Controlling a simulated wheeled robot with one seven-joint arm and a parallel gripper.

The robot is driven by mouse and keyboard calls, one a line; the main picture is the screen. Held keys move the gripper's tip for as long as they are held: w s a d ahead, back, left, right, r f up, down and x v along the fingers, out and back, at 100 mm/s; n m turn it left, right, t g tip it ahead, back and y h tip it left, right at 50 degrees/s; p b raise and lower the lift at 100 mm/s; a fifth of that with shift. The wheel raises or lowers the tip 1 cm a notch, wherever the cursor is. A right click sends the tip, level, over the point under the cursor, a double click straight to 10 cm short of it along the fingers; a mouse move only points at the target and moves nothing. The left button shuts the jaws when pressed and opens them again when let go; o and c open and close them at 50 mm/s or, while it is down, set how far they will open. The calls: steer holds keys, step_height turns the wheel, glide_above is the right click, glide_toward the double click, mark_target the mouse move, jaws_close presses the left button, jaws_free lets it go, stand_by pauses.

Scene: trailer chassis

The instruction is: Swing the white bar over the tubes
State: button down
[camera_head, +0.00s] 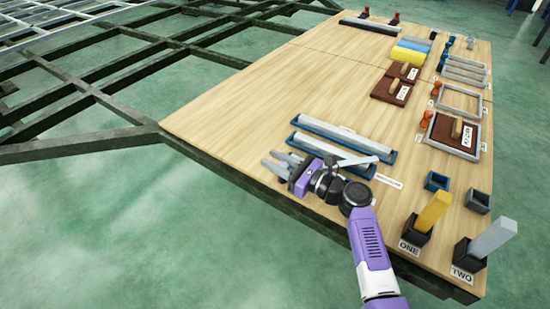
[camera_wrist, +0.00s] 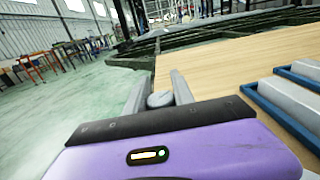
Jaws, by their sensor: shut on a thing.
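Two long grey tubes, one upper (camera_head: 345,139) and one lower (camera_head: 316,147), lie in blue trays near the board's front left edge. They also show at the right of the wrist view (camera_wrist: 292,98). A thin white bar (camera_head: 357,161) slants over the right part of the lower tray, its right end near the upper tray. Its left end is hidden behind my wrist. My gripper (camera_head: 276,165) is beside the lower tray's left end, fingers pointing left over the board's edge. In the wrist view, my gripper (camera_wrist: 158,92) is shut on a small round grey knob (camera_wrist: 160,99); its link to the bar is unclear.
The wooden board (camera_head: 260,110) is clear beyond the trays. A yellow block (camera_head: 433,212) and a grey block (camera_head: 493,236) stand in dark holders at the front right. Brown pads and frames line the right side. Dark chassis beams (camera_head: 80,143) extend left.

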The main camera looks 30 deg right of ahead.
mark_target(284, 165)
steer(key=shift+s+a+n+g+y, duration=0.1)
steer(key=shift+a+n+g+y, duration=0.1)
steer(key=shift+n+g+y, duration=0.7)
steer(key=shift+y, duration=0.3)
steer(key=shift+f, duration=0.1)
steer(key=c, duration=1.1)
jaws_free()
steer(key=shift+o, duration=0.2)
steer(key=shift+s+d+p, duration=0.3)
steer(key=shift+s+p, duration=0.1)
steer(key=shift+p, duration=0.05)
steer(key=p+v, duration=0.2)
steer(key=v, duration=0.3)
steer(key=shift+s, duration=0.15)
steer(key=shift+v, duration=0.75)
